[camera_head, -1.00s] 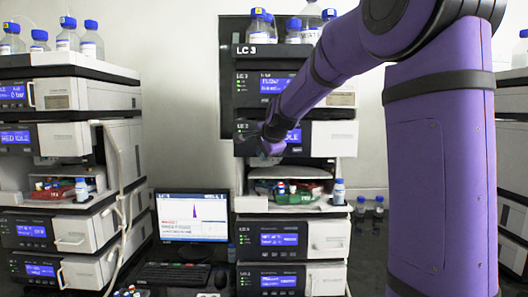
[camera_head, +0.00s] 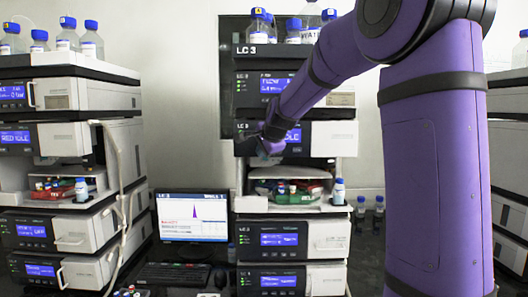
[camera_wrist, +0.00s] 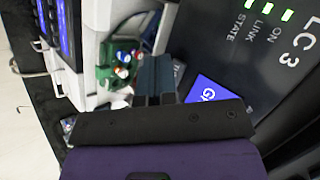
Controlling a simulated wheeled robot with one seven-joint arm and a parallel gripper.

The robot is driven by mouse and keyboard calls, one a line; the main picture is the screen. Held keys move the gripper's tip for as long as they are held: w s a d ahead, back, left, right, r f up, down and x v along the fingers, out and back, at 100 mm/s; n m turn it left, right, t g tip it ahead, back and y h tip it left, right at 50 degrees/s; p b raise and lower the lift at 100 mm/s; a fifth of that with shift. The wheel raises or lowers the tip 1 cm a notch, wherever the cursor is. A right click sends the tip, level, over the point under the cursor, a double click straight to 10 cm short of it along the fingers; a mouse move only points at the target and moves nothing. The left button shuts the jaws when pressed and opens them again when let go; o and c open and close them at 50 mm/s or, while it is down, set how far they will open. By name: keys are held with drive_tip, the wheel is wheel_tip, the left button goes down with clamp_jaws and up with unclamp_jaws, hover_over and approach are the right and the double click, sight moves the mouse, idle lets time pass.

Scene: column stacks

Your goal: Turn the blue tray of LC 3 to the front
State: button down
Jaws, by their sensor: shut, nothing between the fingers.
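The LC 3 stack (camera_head: 294,240) stands right of the monitor, with its open sampler bay in the middle. A green tray (camera_head: 291,198) with several vials faces the front of this bay, and a red part (camera_head: 314,188) shows beside it. The green tray also shows in the wrist view (camera_wrist: 105,72). A dark blue edge (camera_wrist: 151,22) shows beyond the green tray there; I cannot tell whether it is the blue tray. My gripper (camera_head: 264,151) is shut and empty, in front of the LC 3 module above the bay. Its closed fingers show in the wrist view (camera_wrist: 155,75).
A small blue-capped bottle (camera_head: 338,192) stands at the bay's right edge. Bottles (camera_head: 260,24) stand on top of the stack. A similar stack (camera_head: 70,145) is at left, with a monitor (camera_head: 195,217) and keyboard (camera_head: 175,275) between.

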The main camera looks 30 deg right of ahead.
drive_tip(key=shift+w+d, duration=0.25)
drive_tip(key=shift+w, duration=0.1)
idle(0.8)
drive_tip(key=shift+s+a, duration=0.5)
drive_tip(key=shift+s, duration=0.2)
idle(0.3)
drive_tip(key=shift+s+a, duration=0.7)
drive_tip(key=shift+s, duration=0.35)
drive_tip(key=shift+s+a, duration=0.7)
drive_tip(key=shift+s, duration=0.3)
